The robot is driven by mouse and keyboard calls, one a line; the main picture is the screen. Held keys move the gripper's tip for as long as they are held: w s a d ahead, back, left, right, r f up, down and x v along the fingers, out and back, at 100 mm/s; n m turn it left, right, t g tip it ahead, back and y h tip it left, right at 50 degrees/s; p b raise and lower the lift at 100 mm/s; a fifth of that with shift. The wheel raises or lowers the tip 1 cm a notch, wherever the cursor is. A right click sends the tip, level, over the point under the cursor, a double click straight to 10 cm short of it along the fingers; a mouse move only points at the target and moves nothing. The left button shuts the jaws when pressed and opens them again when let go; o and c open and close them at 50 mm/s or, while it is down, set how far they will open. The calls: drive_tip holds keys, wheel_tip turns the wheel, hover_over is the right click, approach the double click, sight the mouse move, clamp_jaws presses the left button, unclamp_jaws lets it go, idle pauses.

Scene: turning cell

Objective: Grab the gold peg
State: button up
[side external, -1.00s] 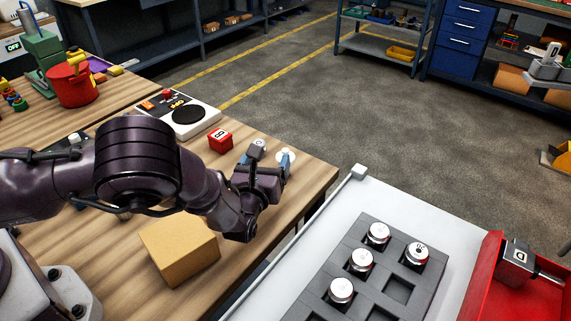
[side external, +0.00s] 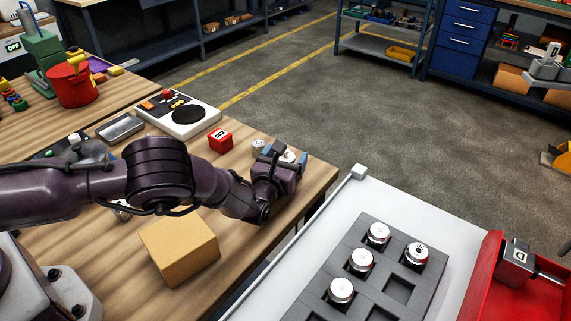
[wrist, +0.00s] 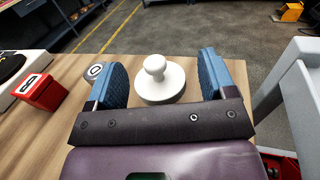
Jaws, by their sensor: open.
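No gold peg shows clearly in either view. My gripper (side external: 284,154) is open near the right end of the wooden table, its blue fingers apart. In the wrist view, a white round-based piece with a knob on top (wrist: 158,80) stands upright between and ahead of the open fingers (wrist: 162,62). In the side view the white piece is partly hidden by my gripper.
A red lettered cube (side external: 220,139) and a cardboard box (side external: 180,250) are on the table (side external: 290,213). A white-and-black device (side external: 180,114) stands behind. A grey rack (side external: 352,287) with several silver cylinders and a red bin (side external: 480,290) are at right.

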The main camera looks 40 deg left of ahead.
drive_tip(key=c, duration=1.1)
drive_tip(key=shift+r, duration=0.1)
